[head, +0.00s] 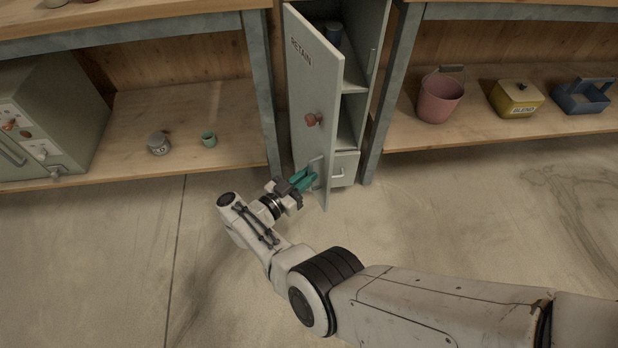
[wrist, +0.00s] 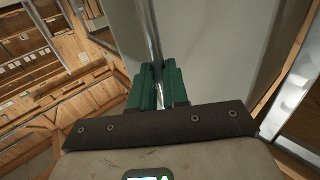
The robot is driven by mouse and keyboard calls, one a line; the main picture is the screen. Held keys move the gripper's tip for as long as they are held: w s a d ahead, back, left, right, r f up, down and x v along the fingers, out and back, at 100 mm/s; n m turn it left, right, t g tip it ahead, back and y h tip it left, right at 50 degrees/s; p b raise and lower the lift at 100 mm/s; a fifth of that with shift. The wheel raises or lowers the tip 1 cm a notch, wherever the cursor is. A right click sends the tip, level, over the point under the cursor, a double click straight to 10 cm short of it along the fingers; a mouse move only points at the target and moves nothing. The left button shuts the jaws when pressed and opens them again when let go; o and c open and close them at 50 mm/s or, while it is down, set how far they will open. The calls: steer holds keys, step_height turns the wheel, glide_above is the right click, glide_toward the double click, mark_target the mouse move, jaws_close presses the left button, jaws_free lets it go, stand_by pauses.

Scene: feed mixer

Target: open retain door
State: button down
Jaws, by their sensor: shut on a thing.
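The exact contact is partly hidden by the fingers.
Inside the cabinet are a dark canister (head: 333,33), shelves and a small drawer (head: 344,169). On the right shelf are a pink bucket (head: 439,100), a yellow "BLEND" box (head: 516,98) and a blue caddy (head: 582,97). The floor (head: 430,225) in front is clear.

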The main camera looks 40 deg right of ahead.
steer(key=w+a+b, duration=0.8)
steer(key=b, duration=0.2)
steer(key=shift+w+a+r+b, duration=0.15)
steer(key=shift+w+a+b, duration=0.05)
steer(key=shift+b, duration=0.2)
steer(key=c, duration=1.1)
jaws_free()
steer(key=shift+d, duration=0.2)
steer(key=shift+c, duration=0.2)
steer(key=shift+s+a, duration=0.1)
steer(key=shift+a, duration=0.1)
